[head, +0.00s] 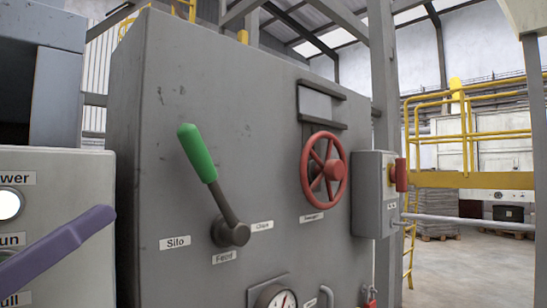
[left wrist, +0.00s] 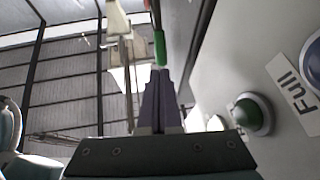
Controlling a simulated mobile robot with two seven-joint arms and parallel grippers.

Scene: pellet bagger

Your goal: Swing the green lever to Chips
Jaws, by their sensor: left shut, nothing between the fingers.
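The lever has a green grip (head: 197,153) on a grey shaft and a round hub (head: 230,233) on the grey cabinet front. It leans up and left from the hub. Around the hub are the labels Silo (head: 175,242) at lower left, Feed (head: 224,256) below and Chips (head: 262,225) at right. My left gripper (head: 107,213) shows as purple fingers at the left edge, left of the lever and apart from it. In the left wrist view its fingers (left wrist: 160,78) are shut and empty, with the green grip (left wrist: 159,47) beyond the tips. My right gripper is not in view.
A red handwheel (head: 324,170) is right of the lever, with a grey switch box (head: 373,195) further right. A gauge (head: 274,298) is below. A light control panel (head: 45,180) with buttons stands at the left, close to my left gripper.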

